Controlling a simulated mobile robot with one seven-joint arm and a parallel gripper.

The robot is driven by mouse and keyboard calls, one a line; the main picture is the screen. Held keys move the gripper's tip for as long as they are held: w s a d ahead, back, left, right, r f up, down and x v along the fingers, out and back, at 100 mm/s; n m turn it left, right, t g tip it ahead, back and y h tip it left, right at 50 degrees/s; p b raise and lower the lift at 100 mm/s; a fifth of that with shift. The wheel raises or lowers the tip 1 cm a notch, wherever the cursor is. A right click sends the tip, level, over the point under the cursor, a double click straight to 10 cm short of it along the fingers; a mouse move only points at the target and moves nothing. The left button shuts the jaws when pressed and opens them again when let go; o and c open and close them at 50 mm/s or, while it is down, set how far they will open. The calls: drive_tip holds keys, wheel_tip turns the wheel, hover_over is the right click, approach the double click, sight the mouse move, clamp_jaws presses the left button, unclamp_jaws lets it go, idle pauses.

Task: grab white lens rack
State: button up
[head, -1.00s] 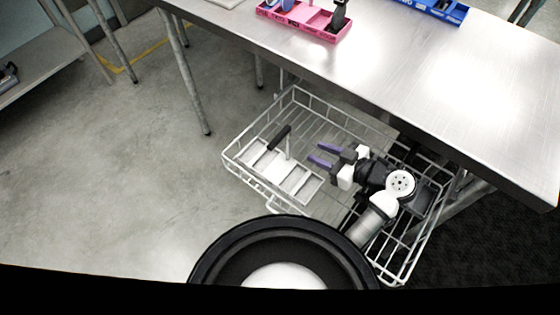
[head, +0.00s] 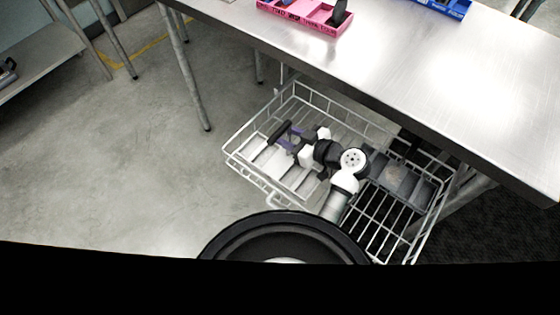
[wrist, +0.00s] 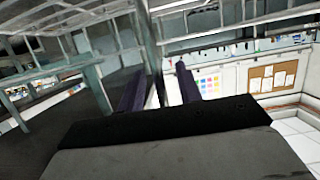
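The white lens rack (head: 261,157) lies in the left part of a wire basket in the head view. Its black handle (head: 279,133) stands up above it. My gripper (head: 284,138) is over the rack, its two purple fingers pointing left at the handle. The fingers are apart, and they also show apart in the wrist view (wrist: 159,82). A thin dark upright bar shows between them there; I cannot tell if it is part of the rack. My gripper and wrist hide the rack's right part.
The white wire basket (head: 233,158) sits beside and partly under a steel table (head: 400,75). A dark grey tray (head: 412,187) lies in its right part. A pink tray (head: 322,22) and a blue tray (head: 452,10) stand on the table. The floor at left is clear.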

clamp_jaws()
idle(1.4)
